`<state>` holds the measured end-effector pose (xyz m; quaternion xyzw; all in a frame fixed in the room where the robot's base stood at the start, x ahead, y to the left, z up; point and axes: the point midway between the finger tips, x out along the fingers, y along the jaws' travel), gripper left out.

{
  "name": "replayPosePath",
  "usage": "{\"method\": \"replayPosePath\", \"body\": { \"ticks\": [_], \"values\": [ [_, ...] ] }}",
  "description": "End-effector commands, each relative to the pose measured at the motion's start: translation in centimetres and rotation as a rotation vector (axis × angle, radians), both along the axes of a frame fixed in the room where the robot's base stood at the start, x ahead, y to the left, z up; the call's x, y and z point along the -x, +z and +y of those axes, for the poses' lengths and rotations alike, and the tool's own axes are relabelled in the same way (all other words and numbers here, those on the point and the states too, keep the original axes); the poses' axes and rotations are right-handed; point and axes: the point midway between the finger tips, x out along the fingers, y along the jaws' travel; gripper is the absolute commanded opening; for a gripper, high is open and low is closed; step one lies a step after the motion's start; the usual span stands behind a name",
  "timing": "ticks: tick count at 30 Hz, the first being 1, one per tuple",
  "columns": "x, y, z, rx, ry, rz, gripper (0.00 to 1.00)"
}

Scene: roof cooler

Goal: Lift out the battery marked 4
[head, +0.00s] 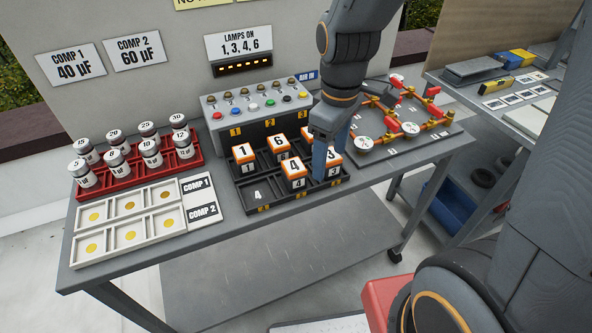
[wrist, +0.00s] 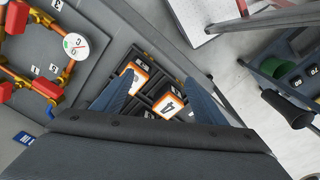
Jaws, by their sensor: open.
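The battery marked 4 (head: 294,168) has a white top and orange edges. It stands in the front row of the dark tray (head: 263,208). A battery marked 3 (head: 335,158) stands to its right, partly hidden by my gripper. Batteries marked 1 (head: 242,152) and 6 (head: 281,140) stand behind. My gripper (head: 329,168) is open, fingers pointing down over the right side of the tray. In the wrist view, a white top marked 4 (wrist: 168,104) and another battery top (wrist: 136,77) show between my open fingers (wrist: 158,86). I see no finger closed on either.
A grey box (head: 256,101) with coloured buttons stands behind the tray. A red rack (head: 130,178) of several cylinders and a white sorting tray (head: 130,228) lie left. A board with gauges and red-handled valves (head: 407,118) lies right. The tray's front left slot is empty.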

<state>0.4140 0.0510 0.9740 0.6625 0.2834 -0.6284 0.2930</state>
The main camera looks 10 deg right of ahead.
Motion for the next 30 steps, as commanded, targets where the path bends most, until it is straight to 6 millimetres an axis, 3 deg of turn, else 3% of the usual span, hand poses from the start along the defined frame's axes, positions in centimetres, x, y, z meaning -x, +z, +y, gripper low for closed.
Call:
{"method": "replayPosePath", "body": {
  "ticks": [6,12,17,30],
  "values": [
    [-2.6,0.5,4.4,0.023,0.589,0.025,0.66],
    [-3.6,0.8,6.9,0.030,0.915,0.039,0.66],
    [-3.8,0.3,7.5,0.031,1.001,0.045,0.66],
    [-3.2,-3.8,7.5,0.030,1.004,0.048,0.66]
  ]
}}
